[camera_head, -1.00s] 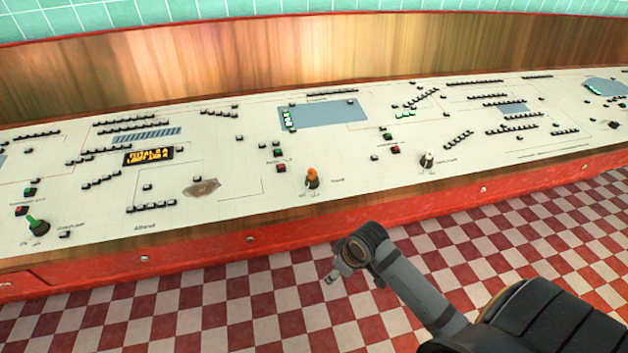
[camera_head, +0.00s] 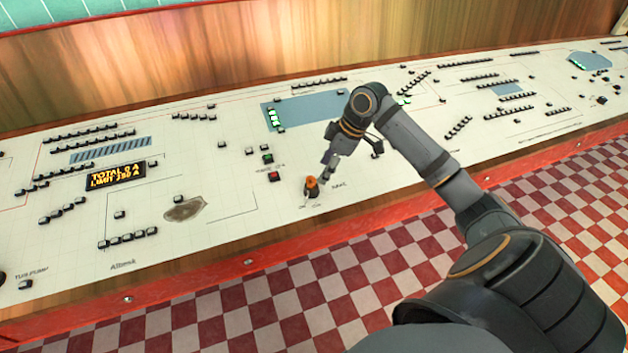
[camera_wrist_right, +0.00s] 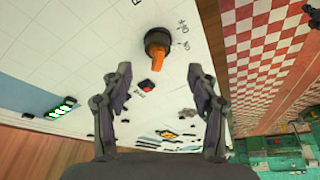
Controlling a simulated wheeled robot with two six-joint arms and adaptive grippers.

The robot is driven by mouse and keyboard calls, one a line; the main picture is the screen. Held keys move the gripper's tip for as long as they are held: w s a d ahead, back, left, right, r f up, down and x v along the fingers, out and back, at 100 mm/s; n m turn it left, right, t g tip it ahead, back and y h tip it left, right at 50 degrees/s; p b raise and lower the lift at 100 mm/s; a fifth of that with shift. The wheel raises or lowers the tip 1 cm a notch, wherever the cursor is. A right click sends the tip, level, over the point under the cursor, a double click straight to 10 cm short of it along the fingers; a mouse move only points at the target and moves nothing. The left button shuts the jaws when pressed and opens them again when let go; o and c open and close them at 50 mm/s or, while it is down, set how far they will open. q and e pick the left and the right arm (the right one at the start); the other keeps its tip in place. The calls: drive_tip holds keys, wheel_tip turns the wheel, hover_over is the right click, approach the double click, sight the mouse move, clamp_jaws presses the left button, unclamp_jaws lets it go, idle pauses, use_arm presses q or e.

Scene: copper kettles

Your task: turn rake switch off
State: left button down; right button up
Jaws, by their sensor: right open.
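The orange-handled rotary switch (camera_head: 312,187) stands on the white panel near its front edge, with small print beside it too blurred to read surely. In the right wrist view the same switch (camera_wrist_right: 158,48) has a dark round base and an orange lever, just beyond the fingertips and centred between them. My right gripper (camera_head: 326,174) is over the panel, close to the right of the switch in the head view. It is open and empty in the right wrist view (camera_wrist_right: 160,75), apart from the switch. My left gripper is not in view.
A red push button (camera_head: 274,177) and a green one (camera_head: 267,159) sit behind the switch. A lit amber display (camera_head: 116,176) is at the left. Several small black buttons dot the panel. A wooden backboard (camera_head: 200,60) rises behind; a checkered floor (camera_head: 300,300) lies in front.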

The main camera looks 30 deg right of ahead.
sight(314, 184)
drive_tip(key=x, duration=0.4)
drive_tip(key=shift+w+f, duration=0.25)
drive_tip(key=shift+w, duration=0.1)
drive_tip(key=shift+x, duration=1.1)
drive_tip(key=shift+a+f, duration=0.1)
drive_tip(key=shift+f, duration=0.3)
drive_tip(key=shift+c, duration=0.8)
drive_tip(key=c, duration=1)
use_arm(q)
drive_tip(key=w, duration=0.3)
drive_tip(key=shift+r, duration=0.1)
